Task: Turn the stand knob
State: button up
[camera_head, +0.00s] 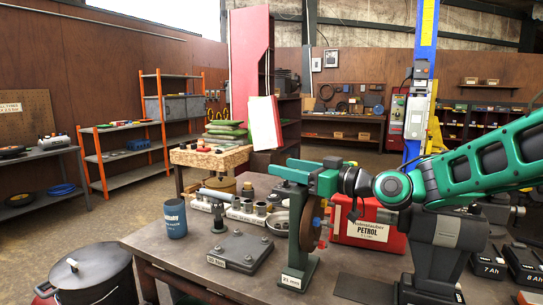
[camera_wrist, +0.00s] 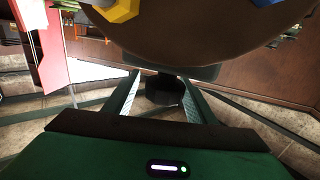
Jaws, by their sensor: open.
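The stand (camera_head: 303,250) is a grey-green upright post on the workbench, with a "21 mm" label at its foot. A brown disc (camera_head: 309,228) with coloured pieces is mounted on its side, and this disc (camera_wrist: 200,40) fills the top of the wrist view. A dark round knob (camera_wrist: 163,90) shows below the disc in the wrist view. My gripper (camera_wrist: 160,98) is open, with one finger on each side of the knob. I cannot tell whether the fingers touch it. In the head view my gripper (camera_head: 298,170) is at the stand's top, and the knob cannot be made out.
The workbench (camera_head: 185,262) holds a grey plate fixture (camera_head: 240,250), a blue cup (camera_head: 175,218) and a row of metal sockets (camera_head: 245,210) left of the stand. A black lidded drum (camera_head: 95,280) is at front left.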

jog(key=s+a+r, duration=0.7)
jog(key=s+r, duration=0.1)
jog(key=r, duration=0.1)
jog(key=shift+s+a+r, duration=0.3)
jog(key=shift+r, duration=0.1)
